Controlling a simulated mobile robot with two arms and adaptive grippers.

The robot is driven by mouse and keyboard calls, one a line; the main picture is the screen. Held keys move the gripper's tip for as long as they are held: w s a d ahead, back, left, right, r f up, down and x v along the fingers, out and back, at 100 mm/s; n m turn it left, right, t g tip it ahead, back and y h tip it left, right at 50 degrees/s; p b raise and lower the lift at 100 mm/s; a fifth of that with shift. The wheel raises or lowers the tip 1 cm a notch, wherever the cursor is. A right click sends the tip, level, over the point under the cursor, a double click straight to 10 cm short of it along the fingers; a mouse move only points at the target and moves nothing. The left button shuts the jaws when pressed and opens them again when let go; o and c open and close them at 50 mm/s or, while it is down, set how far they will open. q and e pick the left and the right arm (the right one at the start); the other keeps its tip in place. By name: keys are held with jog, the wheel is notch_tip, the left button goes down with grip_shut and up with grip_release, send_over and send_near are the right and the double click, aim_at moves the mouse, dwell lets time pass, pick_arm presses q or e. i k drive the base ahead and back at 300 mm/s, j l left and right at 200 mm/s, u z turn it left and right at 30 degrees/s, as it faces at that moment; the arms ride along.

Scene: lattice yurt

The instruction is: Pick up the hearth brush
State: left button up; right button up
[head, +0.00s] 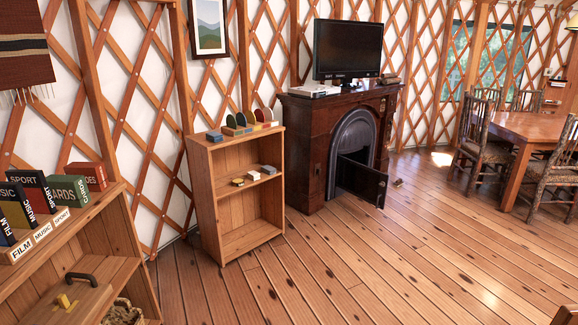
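I cannot make out a hearth brush for sure. Neither of my grippers is in view.
A low shelf (239,251) with small blocks stands left of the fireplace. A nearer shelf (112,200) with labelled boxes is at the left. A television (346,48) stands on the mantel. A table (525,125) and chairs (478,140) are at right. The middle floor is clear.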

aim_at(399, 182)
jog(key=i+j, duration=0.15)
jog(key=i, duration=0.7)
jog(key=i+j, duration=0.2)
jog(key=i, duration=0.65)
jog(key=i+l+z, duration=0.25)
jog(key=i+z, duration=0.15)
jog(key=i, duration=0.2)
jog(key=i+z, duration=0.35)
jog(key=i, duration=0.2)
jog(key=i+z, duration=0.4)
jog(key=i, duration=0.2)
jog(key=i+j+z, duration=0.35)
jog(key=i, duration=0.2)
jog(key=i+l+u, duration=0.1)
jog(key=i, duration=0.35)
jog(key=i+l, duration=0.2)
jog(key=i, duration=0.25)
jog(key=i+l+u, duration=0.15)
jog(key=i, duration=0.25)
jog(key=i+l+u, duration=0.1)
jog(key=i, duration=0.35)
jog(key=i+l+u, duration=0.15)
jog(key=i+l, duration=0.15)
jog(key=i+l+u, duration=0.2)
jog(key=l, duration=0.2)
jog(key=i+l+u, duration=0.15)
jog(key=i+l, duration=0.15)
jog(key=l, duration=0.1)
